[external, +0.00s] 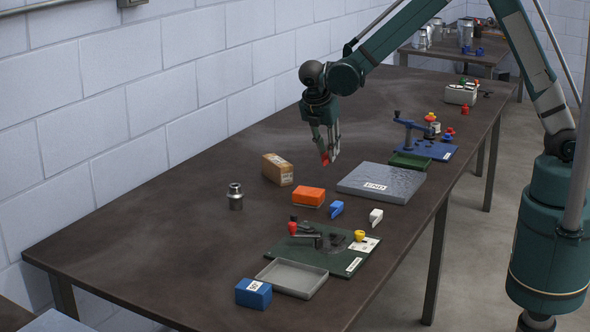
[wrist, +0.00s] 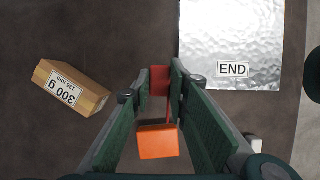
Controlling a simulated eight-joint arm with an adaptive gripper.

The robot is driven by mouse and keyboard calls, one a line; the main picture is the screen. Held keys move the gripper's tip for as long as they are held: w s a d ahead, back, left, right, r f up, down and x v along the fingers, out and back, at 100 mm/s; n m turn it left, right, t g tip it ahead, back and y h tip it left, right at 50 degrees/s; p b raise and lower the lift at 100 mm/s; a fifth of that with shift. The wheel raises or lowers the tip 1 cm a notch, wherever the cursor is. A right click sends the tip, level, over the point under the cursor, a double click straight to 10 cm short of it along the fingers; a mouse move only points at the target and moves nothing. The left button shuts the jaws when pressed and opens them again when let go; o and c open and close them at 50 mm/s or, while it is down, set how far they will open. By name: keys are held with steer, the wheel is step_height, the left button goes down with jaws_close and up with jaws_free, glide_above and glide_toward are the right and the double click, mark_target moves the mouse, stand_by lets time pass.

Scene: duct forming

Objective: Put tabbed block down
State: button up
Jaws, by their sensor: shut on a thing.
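My gripper (external: 329,155) is in the air above the table, pointing down, left of the silver END slab (external: 378,181). It is shut on a small red tabbed block (wrist: 160,80), whose thin tab shows in the wrist view. The red block also shows between the fingertips in the external view (external: 325,158). It hangs clear of the table. A blue tabbed block (external: 336,209) and a white tabbed block (external: 375,219) stand on the table nearer the front.
An orange block (external: 308,196) and a cardboard box (external: 277,169) marked 300 g lie on the dark table (external: 170,225). A green board (external: 325,250) with a fixture, a grey tray (external: 291,279) and a blue box (external: 253,294) are nearer. The table's left side is mostly free.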

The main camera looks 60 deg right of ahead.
steer(key=shift+f, duration=2.6)
steer(key=shift+f, duration=0.1)
steer(key=shift+f+b, duration=0.35)
steer(key=shift+f, duration=1.4)
steer(key=shift+f, duration=0.1)
steer(key=o, duration=0.4)
steer(key=shift+f, duration=0.1)
steer(key=shift+o, duration=0.9)
